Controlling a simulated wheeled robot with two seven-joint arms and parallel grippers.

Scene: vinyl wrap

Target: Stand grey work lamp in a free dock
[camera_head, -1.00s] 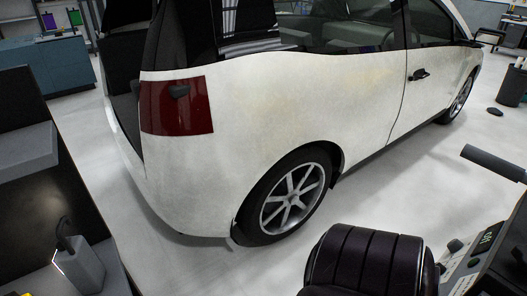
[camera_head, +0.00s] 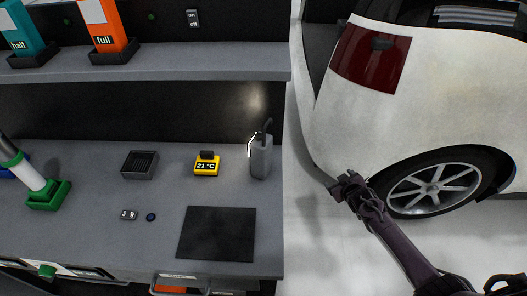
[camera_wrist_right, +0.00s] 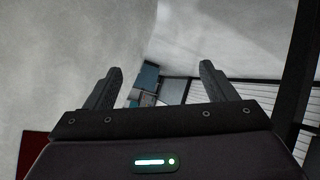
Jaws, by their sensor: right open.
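The grey work lamp (camera_head: 261,160) stands upright at the right end of the workbench, with a lit strip on its left side and a dark hook-like top. A dark grey square dock (camera_head: 140,165) with a ribbed inside sits empty on the bench left of it. A green dock (camera_head: 48,195) at the left holds a tilted white and green tool. My right gripper (camera_head: 345,186) is off the bench's right edge, in front of the car, apart from the lamp. Its fingers are open and empty in the right wrist view (camera_wrist_right: 160,72). My left gripper is out of view.
Between dock and lamp is a yellow thermometer (camera_head: 206,166) reading 21 °C. A black mat (camera_head: 216,233) lies in front. A shelf (camera_head: 170,68) overhangs the back, holding teal (camera_head: 25,28) and orange (camera_head: 106,25) boxes. The white car (camera_head: 440,110) stands at the right.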

